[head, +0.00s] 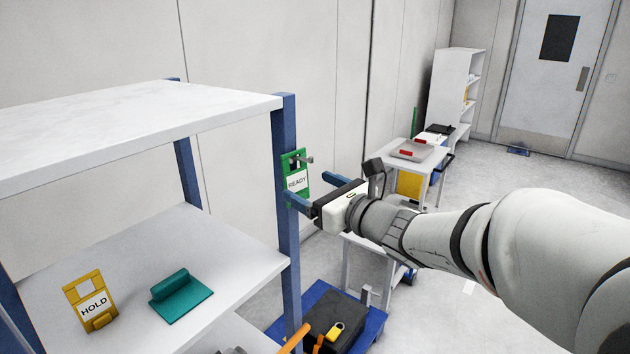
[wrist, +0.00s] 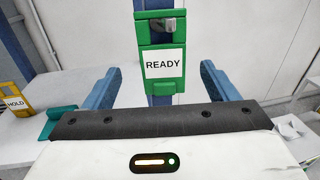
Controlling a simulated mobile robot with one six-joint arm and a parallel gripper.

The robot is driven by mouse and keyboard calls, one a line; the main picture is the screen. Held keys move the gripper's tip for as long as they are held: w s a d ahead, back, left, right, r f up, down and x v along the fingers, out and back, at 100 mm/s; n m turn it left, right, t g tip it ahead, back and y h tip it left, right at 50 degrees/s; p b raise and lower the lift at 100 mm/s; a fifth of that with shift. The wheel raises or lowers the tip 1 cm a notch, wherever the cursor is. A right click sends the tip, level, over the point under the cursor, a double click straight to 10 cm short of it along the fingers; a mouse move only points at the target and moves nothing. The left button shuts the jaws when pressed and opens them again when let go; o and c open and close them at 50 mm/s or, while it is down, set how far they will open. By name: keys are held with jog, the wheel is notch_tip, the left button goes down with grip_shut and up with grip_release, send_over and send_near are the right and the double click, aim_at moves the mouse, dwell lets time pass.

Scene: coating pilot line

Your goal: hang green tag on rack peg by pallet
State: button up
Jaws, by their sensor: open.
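The green tag (head: 296,172), with a white READY label, hangs upright against the blue rack post. The metal peg (head: 304,160) pokes through the opening at its top. In the wrist view the green tag (wrist: 163,62) is centred ahead, with the peg (wrist: 170,25) in its upper opening. My gripper (head: 312,190) is open, its blue fingers apart on either side of the tag's lower part. In the wrist view my gripper (wrist: 163,85) shows a clear gap between each finger and the tag. The blue pallet (head: 372,318) is on the floor beside the rack.
The rack shelf (head: 235,262) holds a yellow HOLD tag (head: 91,300) and a teal bracket (head: 180,295). A black case (head: 345,308) with a yellow padlock (head: 335,331) sits on the pallet. A cart (head: 433,160) with a tray stands behind my arm. Open floor lies at right.

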aim_at(297, 178)
jog(key=shift+w+a+r, duration=0.1)
jog(key=shift+w, duration=0.2)
jog(key=p+x, duration=0.1)
jog(key=x, duration=0.6)
jog(key=shift+w+p, duration=0.1)
jog(key=shift+p, duration=0.2)
jog(key=shift+c, duration=0.3)
jog(key=c, duration=1)
jog(key=o, duration=1)
jog(key=shift+o, duration=0.2)
